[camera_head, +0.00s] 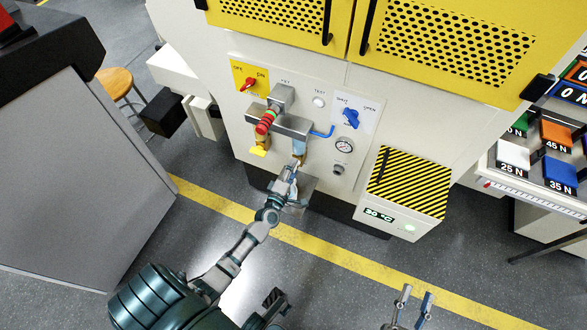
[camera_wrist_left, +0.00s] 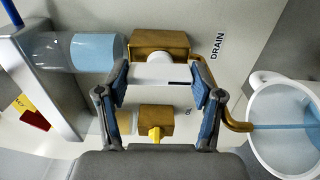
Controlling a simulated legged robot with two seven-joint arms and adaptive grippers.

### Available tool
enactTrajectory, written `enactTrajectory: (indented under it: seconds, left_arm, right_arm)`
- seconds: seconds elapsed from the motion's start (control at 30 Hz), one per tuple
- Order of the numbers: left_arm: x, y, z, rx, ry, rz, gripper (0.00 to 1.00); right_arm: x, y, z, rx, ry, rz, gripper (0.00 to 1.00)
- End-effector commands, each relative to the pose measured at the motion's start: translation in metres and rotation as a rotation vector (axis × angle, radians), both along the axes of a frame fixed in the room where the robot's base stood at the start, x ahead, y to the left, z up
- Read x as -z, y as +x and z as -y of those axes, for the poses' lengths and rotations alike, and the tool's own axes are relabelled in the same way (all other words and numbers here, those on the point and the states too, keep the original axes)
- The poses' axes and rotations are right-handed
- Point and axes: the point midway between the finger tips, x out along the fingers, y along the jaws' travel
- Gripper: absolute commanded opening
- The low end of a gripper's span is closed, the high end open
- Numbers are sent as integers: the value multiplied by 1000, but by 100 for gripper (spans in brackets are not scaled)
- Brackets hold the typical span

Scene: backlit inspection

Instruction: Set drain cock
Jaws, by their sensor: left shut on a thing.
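In the left wrist view, the drain cock is a brass block (camera_wrist_left: 150,40) beside the printed word DRAIN, with a white lever handle (camera_wrist_left: 155,73). My left gripper (camera_wrist_left: 160,82) has its blue pads against both ends of that handle. In the head view, the left gripper (camera_head: 292,178) is low on the machine's front panel and largely hides the cock. A bent brass spout (camera_wrist_left: 238,125) leads to a white round cup (camera_wrist_left: 262,150), with a blue stream running into it. My right gripper (camera_head: 412,306) is at the bottom edge, its fingers apart and empty.
A second brass valve with a yellow handle (camera_wrist_left: 155,134) sits close beside the drain cock. A clear cylinder (camera_wrist_left: 85,52) holds blue liquid. A red-green handle (camera_head: 266,122), blue knob (camera_head: 351,118) and gauge (camera_head: 343,146) are nearby. A striped box (camera_head: 408,186) juts out to the right.

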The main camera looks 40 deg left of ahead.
Motion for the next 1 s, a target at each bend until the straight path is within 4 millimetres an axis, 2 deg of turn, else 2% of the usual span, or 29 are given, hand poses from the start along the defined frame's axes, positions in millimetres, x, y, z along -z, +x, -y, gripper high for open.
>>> enactTrajectory:
  seconds: [0.03, 0.47, 0.5, 0.6, 0.87, 1.0]
  left_arm:
    - [8, -3, 0, -1, -8, -12, 32]
    - [9, -4, 0, -1, -17, -12, 32]
    - [9, -4, 0, -1, -17, -12, 71]
    - [8, -4, 0, -1, -17, -10, 92]
    - [4, -2, 0, -1, -14, -4, 92]
    - [3, -8, 2, 0, -14, -3, 92]
  right_arm:
    - [1, 0, 0, 0, 1, 1, 40]
    - [-1, 0, 0, 0, 3, 7, 40]
    - [-1, 0, 0, 0, 3, 7, 40]
    - [-1, 0, 0, 0, 3, 7, 40]
    - [-2, 0, 0, 1, 4, 8, 40]
    - [-4, -1, 0, 1, 3, 14, 40]
